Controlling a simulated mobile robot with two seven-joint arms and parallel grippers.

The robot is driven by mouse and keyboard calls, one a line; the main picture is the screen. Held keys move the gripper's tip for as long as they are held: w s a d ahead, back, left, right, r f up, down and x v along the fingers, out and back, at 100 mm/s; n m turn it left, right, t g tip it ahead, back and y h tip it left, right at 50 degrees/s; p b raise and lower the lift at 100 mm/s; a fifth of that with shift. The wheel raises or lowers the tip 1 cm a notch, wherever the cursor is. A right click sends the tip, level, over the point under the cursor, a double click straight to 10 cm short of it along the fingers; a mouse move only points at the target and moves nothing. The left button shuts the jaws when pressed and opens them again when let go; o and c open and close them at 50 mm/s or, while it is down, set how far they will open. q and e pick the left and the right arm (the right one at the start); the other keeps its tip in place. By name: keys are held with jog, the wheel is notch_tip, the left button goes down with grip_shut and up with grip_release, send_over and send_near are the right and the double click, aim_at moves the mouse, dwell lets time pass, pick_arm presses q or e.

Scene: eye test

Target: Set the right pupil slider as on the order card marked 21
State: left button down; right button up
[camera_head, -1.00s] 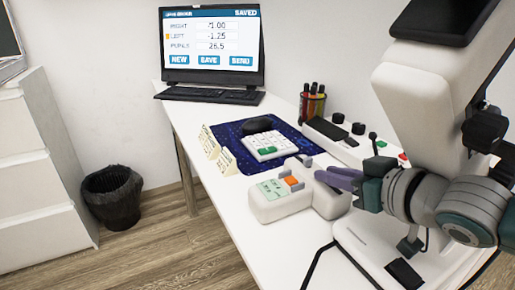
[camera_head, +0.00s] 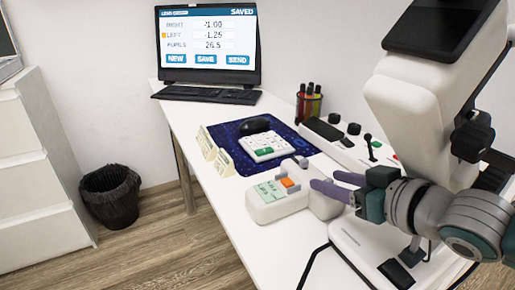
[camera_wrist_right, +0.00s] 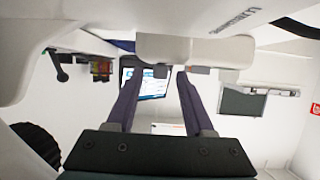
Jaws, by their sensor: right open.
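The white pupil meter (camera_head: 326,206) lies on the desk, with a pale green display (camera_head: 270,191), an orange button (camera_head: 287,183) and small grey slider knobs. One knob (camera_head: 302,161) shows at its far edge; which is the right slider I cannot tell. My right gripper (camera_head: 325,180) is open and empty, its purple fingers pointing at the meter's right side. In the right wrist view its fingers (camera_wrist_right: 156,75) are spread apart, with the meter's white body (camera_wrist_right: 195,49) just beyond the tips. Order cards (camera_head: 224,162) stand left of the keypad; their print is unreadable. My left gripper is out of view.
A white keypad (camera_head: 266,147) and black mouse (camera_head: 256,125) lie on a blue mat (camera_head: 229,131). A pen holder (camera_head: 309,105), a control box with a joystick (camera_head: 368,140) and a large white instrument (camera_head: 430,110) crowd the right. The monitor (camera_head: 208,45) reads PUPILS 26.5.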

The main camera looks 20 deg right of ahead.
jog(key=shift+s, duration=0.1)
jog(key=shift+s+r, duration=0.2)
jog(key=shift+s, duration=0.05)
jog(key=p+v, duration=0.2)
jog(key=v, duration=0.2)
jog(key=shift+s+r, duration=0.2)
jog(key=shift+s, duration=0.15)
jog(key=s, duration=0.7)
jog(key=s+p, duration=0.1)
jog(key=s, duration=0.2)
jog(key=shift+s+d+f, duration=0.2)
jog(key=shift+d+f, duration=0.05)
jog(key=shift+d, duration=0.1)
jog(key=shift+s, duration=0.6)
